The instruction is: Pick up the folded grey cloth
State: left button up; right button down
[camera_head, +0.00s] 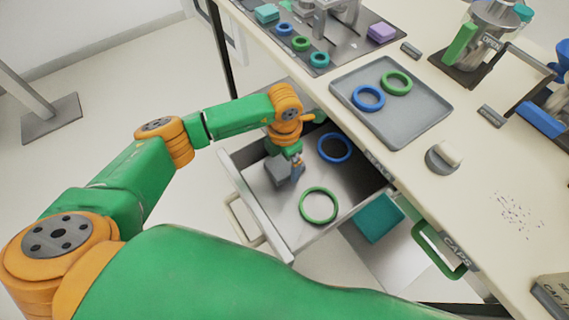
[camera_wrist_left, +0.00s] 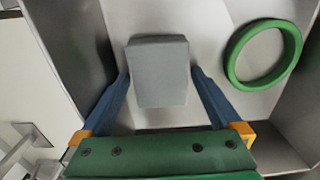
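The folded grey cloth (camera_head: 279,171) lies inside the open drawer, near its left inner corner. In the left wrist view the cloth (camera_wrist_left: 159,72) looks like a thick grey block. My left gripper (camera_head: 293,169) reaches down into the drawer at the cloth. In the left wrist view the blue fingers of my left gripper (camera_wrist_left: 160,72) stand apart, one on each side of the cloth, their tips very close to its sides. Whether they press on it I cannot tell. My right gripper is not in view.
The drawer (camera_head: 252,205) also holds a blue ring (camera_head: 334,148) and a green ring (camera_head: 318,205), which shows in the left wrist view (camera_wrist_left: 232,66). The table edge overhangs to the right. A grey tray (camera_head: 420,122) with two rings sits on the table.

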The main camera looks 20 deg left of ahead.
pick_arm(q)
jog(key=c, duration=1)
jog(key=shift+w+r, duration=0.15)
jog(key=shift+r, duration=1.15)
jog(key=s+d+r, duration=0.2)
jog(key=s+r, duration=0.1)
jog(key=s, duration=0.1)
jog(key=s+d+r, duration=0.2)
jog(key=s+r, duration=0.2)
jog(key=s+d+r+b, duration=0.1)
jog(key=s+d+r, duration=0.1)
jog(key=s+r, duration=0.1)
jog(key=shift+s+d+r, duration=0.15)
jog(key=shift+s, duration=0.25)
jog(key=shift+s+d+r, duration=0.1)
jog(key=shift+s+d, duration=0.05)
jog(key=shift+s, duration=0.25)
